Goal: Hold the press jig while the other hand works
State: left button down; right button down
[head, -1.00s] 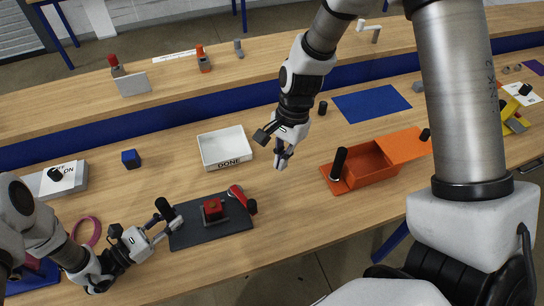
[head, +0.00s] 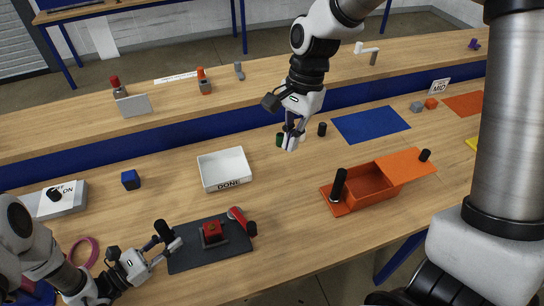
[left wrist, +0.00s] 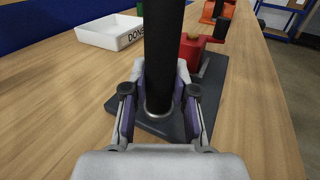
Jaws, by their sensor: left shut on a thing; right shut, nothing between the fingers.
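The press jig is a dark grey base plate (head: 188,258) with a black upright handle (head: 163,231) at its left end. My right gripper (head: 290,142) is shut and empty, above the table behind the jig, beside a dark green cylinder (head: 280,139).
A white DONE tray (head: 223,170) stands behind the jig. An orange box (head: 368,188) with a black handle is at right. A blue cube (head: 131,180), a black cylinder (head: 322,129) and a blue mat (head: 370,124) lie farther back. Wood between tray and orange box is clear.

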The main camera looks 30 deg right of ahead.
pick_arm(q)
jog(key=c, duration=0.8)
grip_release()
jog(key=shift+c, duration=0.2)
jog(key=v, duration=1.1)
jog(key=shift+a, duration=0.45)
